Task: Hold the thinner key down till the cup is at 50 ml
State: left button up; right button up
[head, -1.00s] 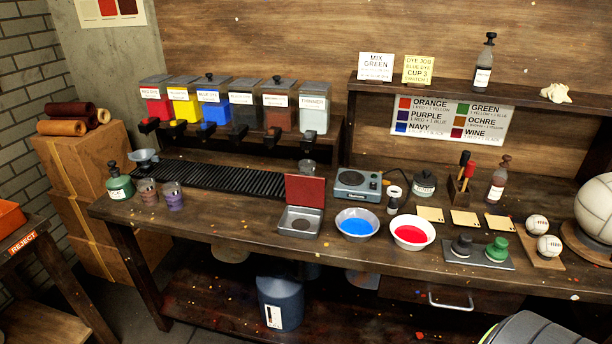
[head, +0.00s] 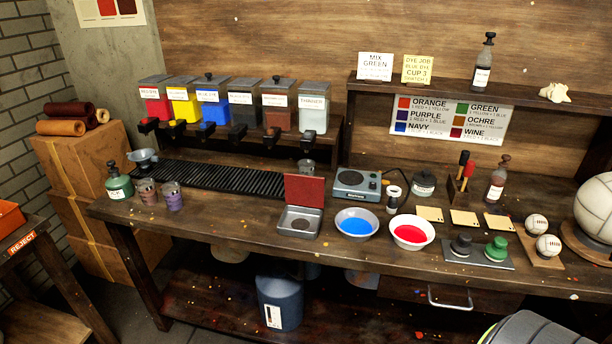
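The thinner dispenser (head: 313,115) is the clear one at the right end of the dispenser row, with a white label. Its dark key (head: 306,136) sticks out at the front, below the tank. A small grey cup (head: 307,167) stands under it, at the right end of the black slatted rack (head: 222,178). The cup's fill level is too small to read. No gripper or arm shows in the head view.
Other dispensers with red, yellow (head: 185,105), blue, dark and brown contents stand to the left. Two cups (head: 172,196) stand at the bench's left. An open tin (head: 299,221), a blue bowl (head: 356,223) and a red bowl (head: 411,231) sit in front. A turntable-like grey device (head: 356,184) stands right of the cup.

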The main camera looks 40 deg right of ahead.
grip_shut()
dwell(1.3)
